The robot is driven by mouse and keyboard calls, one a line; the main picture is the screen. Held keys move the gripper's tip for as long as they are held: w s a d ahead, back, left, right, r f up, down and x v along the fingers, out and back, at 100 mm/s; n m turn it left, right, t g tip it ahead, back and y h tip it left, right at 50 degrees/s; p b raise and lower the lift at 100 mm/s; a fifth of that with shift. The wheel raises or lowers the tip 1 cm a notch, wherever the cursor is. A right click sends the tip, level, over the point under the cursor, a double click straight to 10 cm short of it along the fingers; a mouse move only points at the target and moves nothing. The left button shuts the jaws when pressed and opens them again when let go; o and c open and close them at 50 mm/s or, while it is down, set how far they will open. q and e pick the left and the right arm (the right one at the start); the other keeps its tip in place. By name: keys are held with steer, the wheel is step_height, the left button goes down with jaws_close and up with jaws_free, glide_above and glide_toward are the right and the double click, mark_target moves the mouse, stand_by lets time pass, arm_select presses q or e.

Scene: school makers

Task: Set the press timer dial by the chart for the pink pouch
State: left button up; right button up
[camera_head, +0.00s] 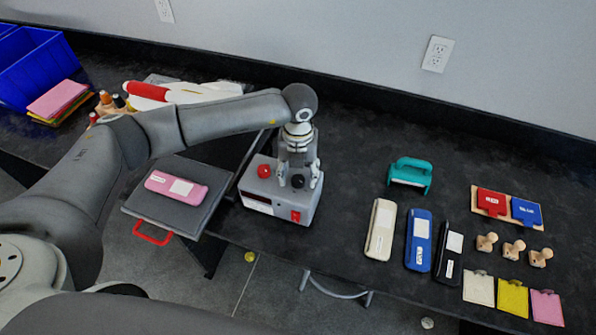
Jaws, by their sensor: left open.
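The pink pouch (158,183) lies flat on a grey plate (150,207) with a red handle, left of the timer box. A white label is on the pouch. The timer box (283,203) is light grey, with a red knob or button, a red switch and a dark display at its front. A black dial (298,181) sits on its top. My left gripper (298,178) points down over the box, open, with its fingers on either side of the dial. I cannot tell whether they touch it. I cannot make out a chart. My right gripper is not in view.
Red and blue cards (492,201), wooden stamps (513,249) and coloured swatches (512,297) are farther right. Blue bins (38,65) stand at the far left.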

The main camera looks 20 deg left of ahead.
arm_select(q)
steer(key=shift+f, duration=0.6)
steer(key=c, duration=1)
steer(key=shift+c, duration=0.2)
